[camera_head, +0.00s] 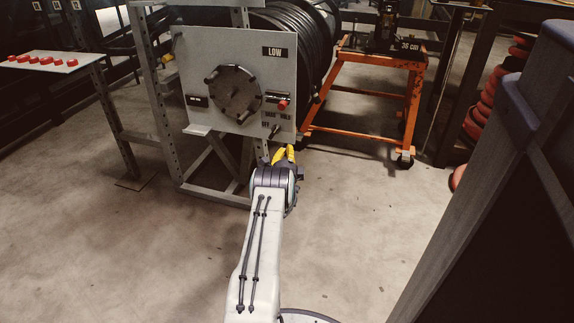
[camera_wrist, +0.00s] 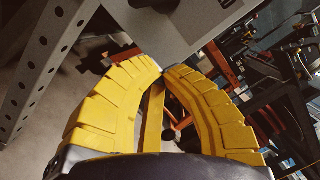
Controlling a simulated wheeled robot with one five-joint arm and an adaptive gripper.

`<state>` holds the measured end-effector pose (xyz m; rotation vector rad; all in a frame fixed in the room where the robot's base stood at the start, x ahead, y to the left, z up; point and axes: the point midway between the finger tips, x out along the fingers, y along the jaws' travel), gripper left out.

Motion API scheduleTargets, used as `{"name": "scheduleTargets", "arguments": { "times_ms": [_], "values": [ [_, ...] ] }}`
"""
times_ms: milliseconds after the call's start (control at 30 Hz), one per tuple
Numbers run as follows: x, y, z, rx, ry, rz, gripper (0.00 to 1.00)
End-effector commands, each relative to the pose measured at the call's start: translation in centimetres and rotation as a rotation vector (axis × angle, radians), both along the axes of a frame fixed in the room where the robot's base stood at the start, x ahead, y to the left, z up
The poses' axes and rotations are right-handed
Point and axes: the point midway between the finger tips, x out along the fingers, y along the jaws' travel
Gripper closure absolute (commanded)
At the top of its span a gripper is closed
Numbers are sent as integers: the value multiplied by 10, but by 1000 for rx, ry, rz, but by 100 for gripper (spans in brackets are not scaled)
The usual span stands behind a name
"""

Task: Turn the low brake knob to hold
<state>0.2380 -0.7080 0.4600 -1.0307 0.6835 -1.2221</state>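The grey panel marked LOW (camera_head: 228,58) faces me on a metal frame in the head view. At its right side is a small red knob (camera_head: 283,104), with small lettering below it that I cannot read with certainty. Lower down, near the panel's bottom right corner, is a small dark switch or knob (camera_head: 276,131). I cannot tell which of the two is the brake knob. My gripper (camera_head: 284,155) is just below that corner. In the wrist view its yellow fingers (camera_wrist: 162,72) curve together at the tips, with nothing seen between them. The panel edge (camera_wrist: 190,30) shows just beyond the tips.
A large dark round handle (camera_head: 233,94) sits mid-panel, left of the red knob. A black hose coil (camera_head: 295,45) hangs behind. An orange cart (camera_head: 365,100) stands to the right, and a table with red buttons (camera_head: 40,63) to the left. The floor in front is clear.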

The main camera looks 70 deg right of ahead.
Motion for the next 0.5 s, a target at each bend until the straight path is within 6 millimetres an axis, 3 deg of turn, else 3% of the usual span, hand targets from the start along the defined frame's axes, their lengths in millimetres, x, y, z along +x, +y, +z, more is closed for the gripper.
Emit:
{"name": "scheduleTargets", "arguments": {
  "times_ms": [500],
  "values": [
    [-15,61,-7,3,1,0,100]
  ]
}}
